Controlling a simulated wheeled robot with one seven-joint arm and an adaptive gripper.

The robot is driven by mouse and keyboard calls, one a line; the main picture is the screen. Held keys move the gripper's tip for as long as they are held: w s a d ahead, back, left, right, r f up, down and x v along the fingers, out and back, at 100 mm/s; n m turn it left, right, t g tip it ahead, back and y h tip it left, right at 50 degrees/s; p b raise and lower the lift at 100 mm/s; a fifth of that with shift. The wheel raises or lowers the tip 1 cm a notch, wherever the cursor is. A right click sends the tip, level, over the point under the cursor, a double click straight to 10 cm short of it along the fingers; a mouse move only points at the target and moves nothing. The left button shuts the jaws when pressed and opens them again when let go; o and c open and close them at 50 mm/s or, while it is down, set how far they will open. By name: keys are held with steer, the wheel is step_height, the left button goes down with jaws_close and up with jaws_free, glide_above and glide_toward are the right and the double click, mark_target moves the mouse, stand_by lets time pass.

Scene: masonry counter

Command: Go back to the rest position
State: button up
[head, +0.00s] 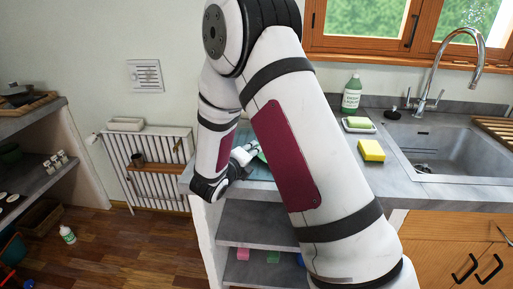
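My arm reaches across the middle of the head view and bends down at the left end of the grey counter (440,190). My gripper (251,149) is small and low over that end of the counter, partly hidden behind my own arm. A pale green thing (262,156) shows right beside it, mostly covered by my arm. I cannot tell whether the gripper touches it, or whether the fingers are open or shut.
A yellow sponge (371,150), a soap dish (359,125) and a green bottle (352,93) stand left of the sink (450,145) and tap (470,40). A radiator (150,165) is behind on the left. Another bottle (68,234) stands on the wooden floor, which has free room.

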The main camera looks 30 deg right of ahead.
steer(key=shift+r+v, duration=0.15)
steer(key=shift+v, duration=1)
steer(key=shift+r+v, duration=0.2)
steer(key=shift+v, duration=0.95)
steer(key=s+d+r+m+g+y+p, duration=0.1)
steer(key=s+d+r+m+g+p, duration=0.2)
steer(key=s+r+m, duration=0.6)
steer(key=s+d+r+m+g, duration=0.3)
steer(key=s+r+m+g, duration=0.25)
steer(key=s+m, duration=0.65)
steer(key=s+a+r+m+t+y+p, duration=0.1)
steer(key=s+a+r+m+y, duration=0.2)
steer(key=s+a+m+y, duration=0.2)
steer(key=s+a+r+m+t+y+p, duration=0.2)
steer(key=s+a+m+y, duration=0.4)
steer(key=s+a+m, duration=0.3)
steer(key=s+m, duration=0.1)
steer(key=m, duration=0.2)
steer(key=shift+s+a+r, duration=0.15)
steer(key=shift+a+r, duration=0.15)
steer(key=shift+r, duration=0.05)
